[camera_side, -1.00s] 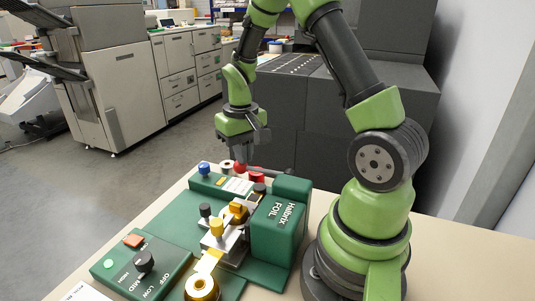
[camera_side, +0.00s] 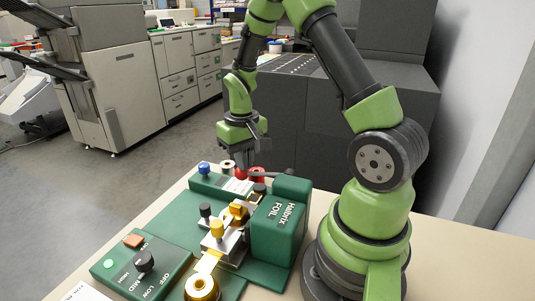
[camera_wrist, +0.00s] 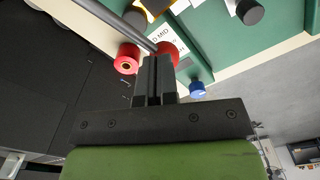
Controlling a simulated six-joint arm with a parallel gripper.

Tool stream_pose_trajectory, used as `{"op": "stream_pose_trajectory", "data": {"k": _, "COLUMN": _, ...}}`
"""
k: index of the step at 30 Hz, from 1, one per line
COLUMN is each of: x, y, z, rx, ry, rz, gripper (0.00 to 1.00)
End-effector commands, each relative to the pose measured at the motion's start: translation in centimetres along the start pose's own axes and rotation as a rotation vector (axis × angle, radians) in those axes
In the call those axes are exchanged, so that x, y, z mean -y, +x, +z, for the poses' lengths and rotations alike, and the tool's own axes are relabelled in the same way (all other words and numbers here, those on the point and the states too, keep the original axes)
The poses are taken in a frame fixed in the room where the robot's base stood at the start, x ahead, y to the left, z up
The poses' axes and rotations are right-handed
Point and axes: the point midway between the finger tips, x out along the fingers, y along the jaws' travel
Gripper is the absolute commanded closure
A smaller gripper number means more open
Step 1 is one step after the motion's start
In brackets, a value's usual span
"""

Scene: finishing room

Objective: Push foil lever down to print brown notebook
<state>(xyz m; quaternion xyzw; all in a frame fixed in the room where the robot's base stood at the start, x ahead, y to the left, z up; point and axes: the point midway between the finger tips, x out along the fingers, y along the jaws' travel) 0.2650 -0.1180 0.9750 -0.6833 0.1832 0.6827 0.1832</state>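The green foil machine (camera_side: 279,222) stands on the table. Its lever, a dark rod (camera_side: 272,174) with a red knob (camera_side: 241,173), sticks out at the back of the machine. In the wrist view the rod (camera_wrist: 112,27) runs in from the upper left to the red knob (camera_wrist: 168,50), partly hidden by my fingers. My gripper (camera_side: 240,163) points down, its fingertips at the knob from above; contact is hard to tell. In the wrist view my gripper's (camera_wrist: 155,62) two fingers are together with nothing between them. I cannot make out the brown notebook clearly.
A red roll (camera_wrist: 126,58) lies beside the lever, and a blue knob (camera_side: 204,168) stands to its left. Yellow (camera_side: 217,229) and black (camera_side: 205,209) knobs and a gold foil roll (camera_side: 202,287) are nearer. A control box (camera_side: 140,272) is at front left.

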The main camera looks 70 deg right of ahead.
Motion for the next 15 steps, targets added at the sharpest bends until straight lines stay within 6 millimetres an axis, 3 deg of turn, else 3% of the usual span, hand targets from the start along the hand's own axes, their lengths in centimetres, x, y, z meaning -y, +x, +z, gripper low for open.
{"op": "stream_pose_trajectory", "data": {"k": 15, "x": -0.05, "y": -0.78, "z": 0.07, "rx": 0.002, "ry": -0.001, "rz": 0.001, "gripper": 1.00}}
